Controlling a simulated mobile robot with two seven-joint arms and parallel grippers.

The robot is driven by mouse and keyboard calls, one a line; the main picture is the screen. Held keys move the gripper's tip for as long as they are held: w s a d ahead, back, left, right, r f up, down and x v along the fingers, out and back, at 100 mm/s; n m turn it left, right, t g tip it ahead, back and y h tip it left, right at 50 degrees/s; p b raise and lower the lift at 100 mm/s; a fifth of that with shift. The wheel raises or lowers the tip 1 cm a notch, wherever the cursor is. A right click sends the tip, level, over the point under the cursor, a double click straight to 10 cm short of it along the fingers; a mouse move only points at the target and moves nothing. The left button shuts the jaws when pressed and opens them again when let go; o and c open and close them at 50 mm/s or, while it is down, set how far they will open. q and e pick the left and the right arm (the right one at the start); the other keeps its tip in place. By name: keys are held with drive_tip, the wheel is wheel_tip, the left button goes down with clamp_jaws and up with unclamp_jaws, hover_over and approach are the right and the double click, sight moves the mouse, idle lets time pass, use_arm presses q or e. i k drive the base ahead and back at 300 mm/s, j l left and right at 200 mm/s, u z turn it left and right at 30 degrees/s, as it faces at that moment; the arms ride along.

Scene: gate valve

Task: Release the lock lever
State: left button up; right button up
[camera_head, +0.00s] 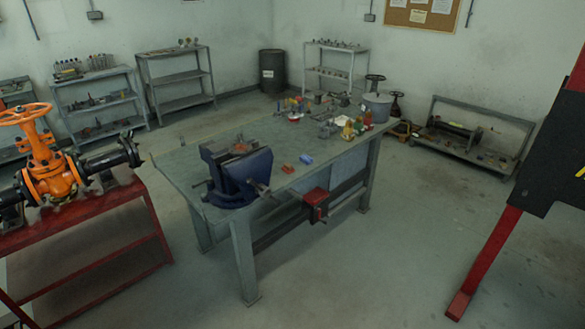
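An orange gate valve (47,167) with an orange handwheel (24,114) on top stands at the left edge of the head view. It sits in a dark pipe with a black flange (130,151) at its right end. The pipe rests on a red stand (100,212). I cannot make out a lock lever on the valve at this size. Neither of my grippers shows in the view.
A grey workbench (225,133) with a blue vise (238,173) stands in the middle. Shelves (180,75) line the back wall. A black panel on a red frame (490,250) stands at the right. The floor (390,255) between is clear.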

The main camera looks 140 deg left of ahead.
sight(210, 180)
drive_tip(key=k+l+u, duration=0.1)
drive_tip(key=k+u, duration=0.55)
drive_tip(key=u, duration=4.35)
